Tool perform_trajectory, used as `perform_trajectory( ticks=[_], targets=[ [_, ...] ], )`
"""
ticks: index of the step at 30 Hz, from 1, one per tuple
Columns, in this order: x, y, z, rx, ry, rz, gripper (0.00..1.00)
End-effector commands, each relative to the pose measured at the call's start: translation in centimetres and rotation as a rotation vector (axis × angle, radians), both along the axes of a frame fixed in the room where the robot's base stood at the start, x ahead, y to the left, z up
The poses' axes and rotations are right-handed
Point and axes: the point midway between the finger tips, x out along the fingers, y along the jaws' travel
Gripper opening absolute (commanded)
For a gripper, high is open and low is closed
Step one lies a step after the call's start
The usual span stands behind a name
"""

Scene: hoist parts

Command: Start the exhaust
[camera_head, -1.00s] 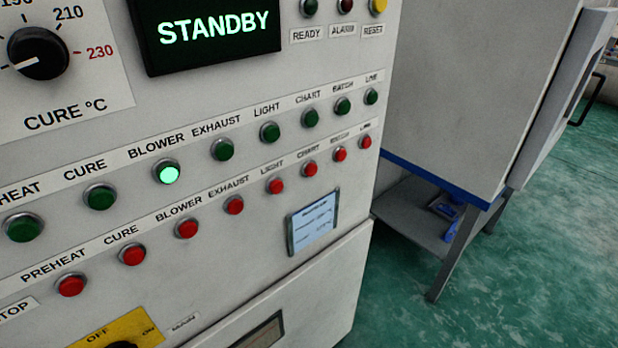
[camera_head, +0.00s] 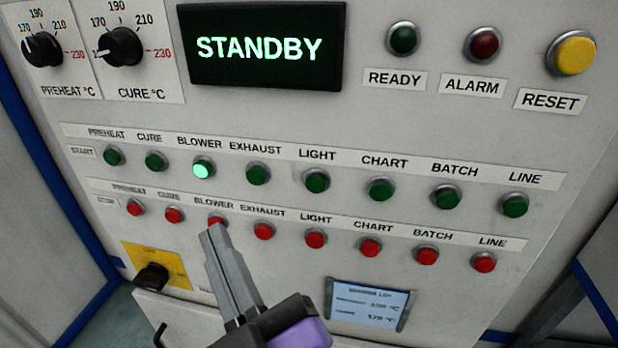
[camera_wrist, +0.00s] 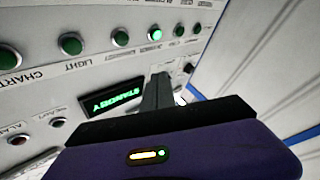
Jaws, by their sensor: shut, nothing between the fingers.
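The green exhaust start button (camera_head: 258,173) is in the upper button row, under the EXHAUST label, and looks unlit. The blower start button (camera_head: 203,170) just left of it is lit bright green. The red exhaust stop button (camera_head: 263,231) sits below in the lower row. My gripper (camera_head: 213,236) is shut and empty. Its tips overlap the lower edge of the red blower stop button (camera_head: 217,221), below and left of the exhaust start button; I cannot tell the gap to the panel. In the wrist view, the gripper points toward the panel.
The display (camera_head: 268,48) reads STANDBY. Neighbouring green buttons include light start (camera_head: 316,181) and cure start (camera_head: 155,160). A yellow reset button (camera_head: 571,53) is at upper right. A black rotary switch (camera_head: 152,277) on a yellow plate sticks out at lower left.

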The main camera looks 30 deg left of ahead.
Motion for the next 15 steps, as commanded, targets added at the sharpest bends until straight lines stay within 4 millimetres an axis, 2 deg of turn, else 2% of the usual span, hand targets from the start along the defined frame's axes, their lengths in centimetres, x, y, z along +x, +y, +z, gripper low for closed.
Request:
perform_trajectory(
  ticks=[15],
  targets=[
    [0.04,0.16,-0.42,-0.035,-0.023,-0.008,0.0]
  ],
)
